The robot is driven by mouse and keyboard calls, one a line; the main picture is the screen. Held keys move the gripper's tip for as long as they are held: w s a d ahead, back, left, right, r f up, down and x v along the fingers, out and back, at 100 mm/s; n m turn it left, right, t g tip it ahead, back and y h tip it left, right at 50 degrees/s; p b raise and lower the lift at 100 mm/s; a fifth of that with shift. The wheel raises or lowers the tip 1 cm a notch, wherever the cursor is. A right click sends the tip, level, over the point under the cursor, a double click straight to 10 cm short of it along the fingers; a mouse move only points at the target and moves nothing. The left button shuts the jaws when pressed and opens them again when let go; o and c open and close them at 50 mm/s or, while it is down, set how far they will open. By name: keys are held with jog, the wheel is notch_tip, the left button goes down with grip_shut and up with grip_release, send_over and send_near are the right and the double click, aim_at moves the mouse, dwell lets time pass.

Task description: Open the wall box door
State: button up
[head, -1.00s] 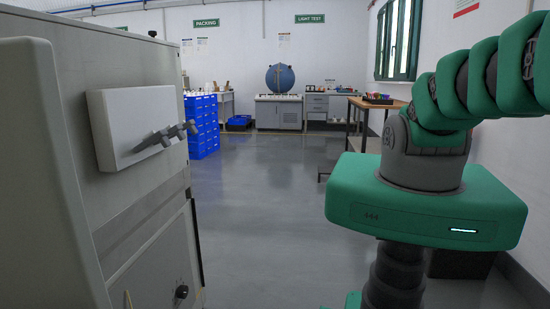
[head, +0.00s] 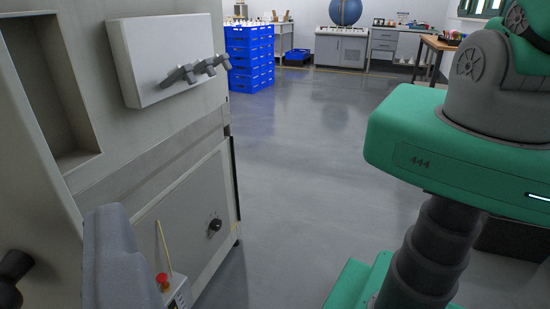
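A pale, shallow box or panel (head: 160,75) is on the side of the large beige cabinet at the upper left. It may be the wall box, but I cannot tell for sure. A grey lever-like handle (head: 192,72) sticks out from its lower right. No open gap shows around the panel.
The beige cabinet (head: 85,110) fills the left, with a recess and a dark knob (head: 215,225) lower down. A grey rounded shape (head: 115,255) stands near a red button (head: 162,278). Blue crates (head: 250,60) are stacked beyond. The middle floor (head: 290,150) is clear.

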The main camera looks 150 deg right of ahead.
jog(key=shift+s+a+r+p, duration=0.1)
jog(key=shift+s+a+p, duration=0.15)
jog(key=shift+s+p, duration=0.5)
jog(key=shift+s+a+r+p, duration=0.1)
jog(key=shift+s+a+p, duration=0.25)
jog(key=shift+s, duration=0.7)
jog(key=shift+s+a+r+p, duration=0.1)
jog(key=shift+s+a+p, duration=0.05)
jog(key=shift+s+p, duration=0.65)
jog(key=shift+s, duration=0.1)
